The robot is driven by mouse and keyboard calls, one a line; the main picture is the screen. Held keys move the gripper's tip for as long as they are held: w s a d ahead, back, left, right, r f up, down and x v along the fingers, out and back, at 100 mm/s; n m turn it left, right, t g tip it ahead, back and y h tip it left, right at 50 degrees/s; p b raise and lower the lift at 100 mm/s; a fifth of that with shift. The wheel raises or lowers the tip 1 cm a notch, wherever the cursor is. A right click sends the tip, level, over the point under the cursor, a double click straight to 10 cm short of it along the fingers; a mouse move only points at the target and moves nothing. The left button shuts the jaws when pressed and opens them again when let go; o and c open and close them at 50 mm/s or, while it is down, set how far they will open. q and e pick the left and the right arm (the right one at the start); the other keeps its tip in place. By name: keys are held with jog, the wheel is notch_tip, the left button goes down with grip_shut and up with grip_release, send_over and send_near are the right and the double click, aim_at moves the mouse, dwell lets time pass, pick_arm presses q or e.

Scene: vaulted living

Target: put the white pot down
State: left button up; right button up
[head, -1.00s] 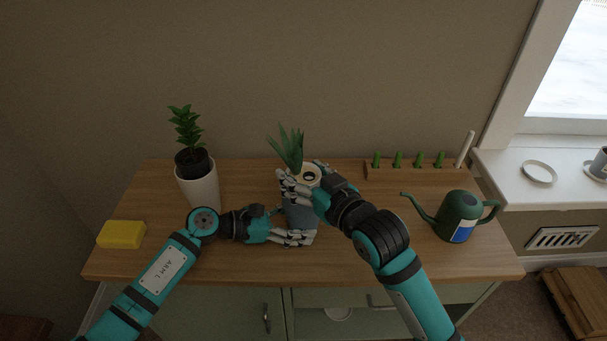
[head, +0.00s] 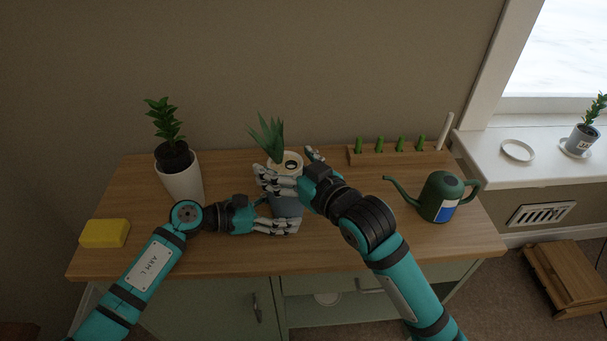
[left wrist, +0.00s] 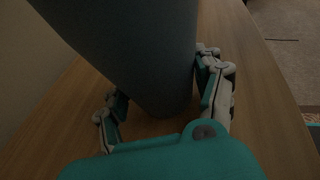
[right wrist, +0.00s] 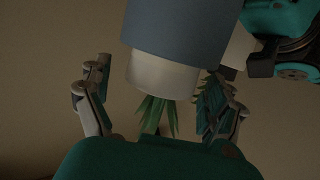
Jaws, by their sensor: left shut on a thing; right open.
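A white pot (right wrist: 160,77) with a spiky green plant (head: 266,138) sits in the top of a blue-grey pot (head: 286,207), mid-table; its pale top (head: 285,159) shows in the head view. My right gripper (head: 290,172) is open, its fingers on either side of the white pot. The right wrist view shows gaps beside the pot. My left gripper (head: 275,215) is shut on the blue-grey pot, low on its side; this pot fills the left wrist view (left wrist: 150,50). The hands hide part of both pots. Another white pot (head: 184,184) with a leafy plant stands at the left.
A yellow sponge (head: 105,233) lies at the left edge of the wooden tabletop (head: 130,195). A green watering can (head: 440,195) stands at the right. A wooden holder (head: 400,158) with several small green plants is at the back right. The windowsill holds a saucer (head: 517,151) and a potted plant (head: 582,138).

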jog(key=v, duration=1.1)
jog(key=shift+d, duration=0.2)
jog(key=shift+s, duration=0.1)
pick_arm(q)
jog(key=o, duration=0.9)
jog(key=shift+o, duration=0.2)
